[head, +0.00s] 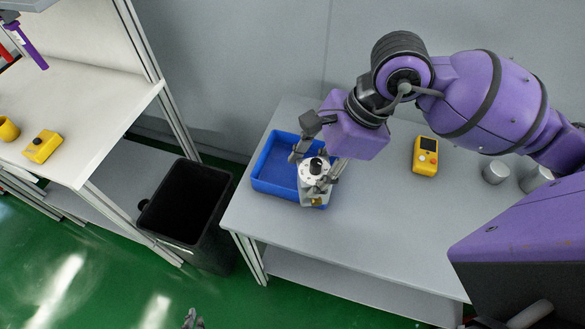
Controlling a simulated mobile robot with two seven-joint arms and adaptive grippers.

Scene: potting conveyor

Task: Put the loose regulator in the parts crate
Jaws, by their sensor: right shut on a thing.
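The regulator (313,170) has a round white face, a black knob and a brassy fitting at its lower end. My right gripper (318,178) comes down from the upper right and is shut on it. The blue parts crate (275,163) sits at the left end of the grey table. The regulator is over the crate's right side and hides part of that wall; I cannot tell whether it touches the crate. The crate's visible floor is empty. A grey tip of my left gripper (193,320) shows at the bottom edge; its jaws cannot be made out.
On the grey table (372,200) stand a yellow meter (425,156) and two grey cylinders (495,172). A black bin (187,205) stands on the floor left of the table. A white bench (75,110) at the left holds a yellow box (42,147) and a yellow cup (8,129).

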